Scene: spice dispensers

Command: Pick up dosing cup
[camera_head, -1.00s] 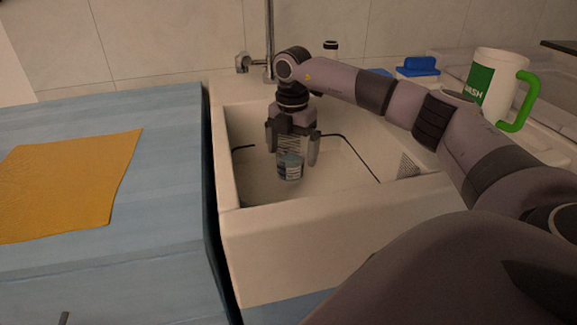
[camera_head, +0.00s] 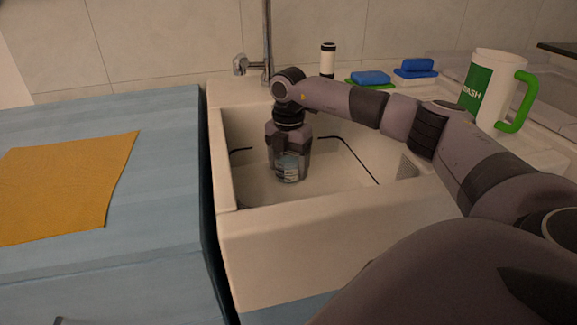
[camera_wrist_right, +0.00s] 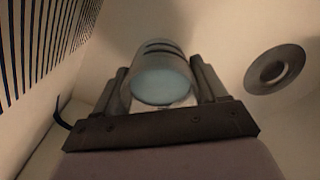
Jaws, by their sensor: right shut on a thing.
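The dosing cup (camera_head: 289,168) is a small clear cup with dark marks, low inside the white sink. In the right wrist view the cup (camera_wrist_right: 162,75) shows a pale blue-green round face. My right gripper (camera_head: 288,176) points down into the sink and is shut on the cup, with one finger on each side of it. The same right gripper (camera_wrist_right: 160,85) shows its fingers against the cup's sides in the wrist view. My left gripper is not in view.
The sink (camera_head: 300,215) has raised walls around the gripper, and its drain (camera_wrist_right: 274,69) is beside the cup. A tap (camera_head: 267,50), a bottle (camera_head: 328,60), blue sponges (camera_head: 415,66) and a white-green jug (camera_head: 490,88) stand behind. An orange cloth (camera_head: 65,185) lies on the blue counter.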

